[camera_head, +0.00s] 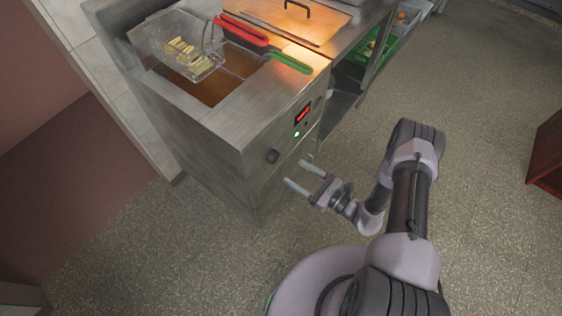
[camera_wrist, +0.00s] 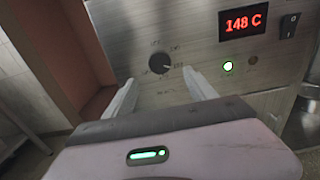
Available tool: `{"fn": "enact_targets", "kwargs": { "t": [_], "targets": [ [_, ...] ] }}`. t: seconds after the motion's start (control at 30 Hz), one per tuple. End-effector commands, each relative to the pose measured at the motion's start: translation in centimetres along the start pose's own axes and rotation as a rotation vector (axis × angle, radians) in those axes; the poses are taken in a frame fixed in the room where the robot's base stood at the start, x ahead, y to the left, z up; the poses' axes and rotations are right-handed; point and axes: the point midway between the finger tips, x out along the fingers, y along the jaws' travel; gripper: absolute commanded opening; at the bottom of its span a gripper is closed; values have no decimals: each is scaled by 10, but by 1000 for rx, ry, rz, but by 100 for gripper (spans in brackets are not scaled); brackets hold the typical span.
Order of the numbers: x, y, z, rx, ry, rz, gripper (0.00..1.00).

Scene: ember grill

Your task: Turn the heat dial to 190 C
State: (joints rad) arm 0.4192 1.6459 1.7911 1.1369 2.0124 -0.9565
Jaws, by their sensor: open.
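The heat dial (camera_head: 272,156) is a dark round knob on the front panel of the steel fryer (camera_head: 222,128). In the wrist view the dial (camera_wrist: 159,63) sits ahead of my gripper, with small markings around it too blurred to read surely. A red display (camera_wrist: 242,23) to its right reads 148 C; it also shows in the head view (camera_head: 303,112). My gripper (camera_head: 298,172) is open and empty in front of the panel, apart from the dial. In the wrist view its two fingers (camera_wrist: 163,88) point toward the panel, below and either side of the dial.
A green light (camera_wrist: 228,66) glows below the display, and a black rocker switch (camera_wrist: 289,26) is at the right.

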Motion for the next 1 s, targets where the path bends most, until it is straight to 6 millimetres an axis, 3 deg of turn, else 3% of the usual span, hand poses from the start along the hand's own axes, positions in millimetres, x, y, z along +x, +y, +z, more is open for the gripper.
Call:
{"fn": "enact_targets", "kwargs": {
  "t": [0.1, 0.3, 0.67, 1.0],
  "targets": [
    [36, 2, -3, -2, -1, 7, 65],
    [71, 1, -1, 0, 0, 3, 65],
    [80, 0, 1, 1, 0, 1, 65],
    [80, 0, 0, 1, 0, 1, 3]
  ]
}}
